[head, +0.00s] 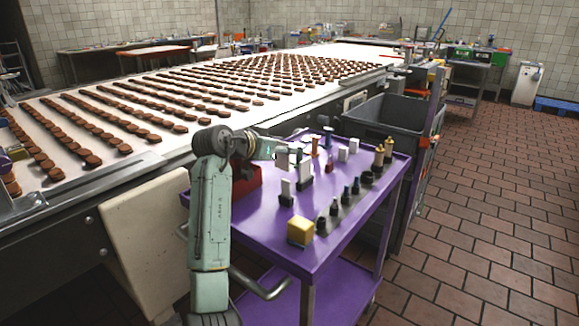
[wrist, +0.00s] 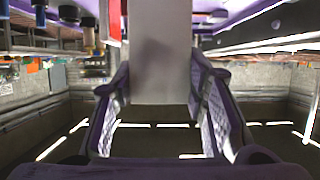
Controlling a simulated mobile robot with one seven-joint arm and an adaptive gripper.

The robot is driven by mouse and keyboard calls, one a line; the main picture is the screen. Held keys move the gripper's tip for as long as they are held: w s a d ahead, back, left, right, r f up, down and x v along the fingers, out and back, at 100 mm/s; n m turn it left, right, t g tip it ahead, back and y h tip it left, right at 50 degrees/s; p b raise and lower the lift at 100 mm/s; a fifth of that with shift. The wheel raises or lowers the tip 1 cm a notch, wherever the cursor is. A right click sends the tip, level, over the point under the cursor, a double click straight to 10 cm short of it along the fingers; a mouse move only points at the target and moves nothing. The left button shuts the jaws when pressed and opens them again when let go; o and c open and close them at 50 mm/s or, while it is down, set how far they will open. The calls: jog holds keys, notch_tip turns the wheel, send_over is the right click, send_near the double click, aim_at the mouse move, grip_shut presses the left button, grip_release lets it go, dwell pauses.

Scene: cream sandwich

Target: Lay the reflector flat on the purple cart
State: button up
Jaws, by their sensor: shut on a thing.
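My gripper (wrist: 162,82) is shut on a pale grey, flat-faced slab (wrist: 160,40), which I take to be the reflector. The slab stands between the two purple-tinted fingers in the wrist view and runs out of the top edge. In the head view my gripper (head: 289,155) is over the back left part of the purple cart's top (head: 322,262), among small parts. The slab is too small there to tell apart surely from the pale blocks nearby. Whether it touches the cart top cannot be told.
A yellow block (head: 300,231), dark fittings (head: 334,207), pale blocks (head: 287,192) and brass-topped cylinders (head: 388,147) stand on the cart. A red bin (head: 246,183) is behind my arm. A grey tub (head: 395,122) is behind the cart. The cart's front left top is bare.

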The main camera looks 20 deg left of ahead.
aim_at(281, 166)
jog(key=shift+f+p, duration=0.5)
jog(key=shift+f, duration=2.2)
jog(key=shift+d+f, duration=0.1)
jog(key=shift+f, duration=0.1)
jog(key=o, duration=0.8)
jog(key=shift+c, duration=0.2)
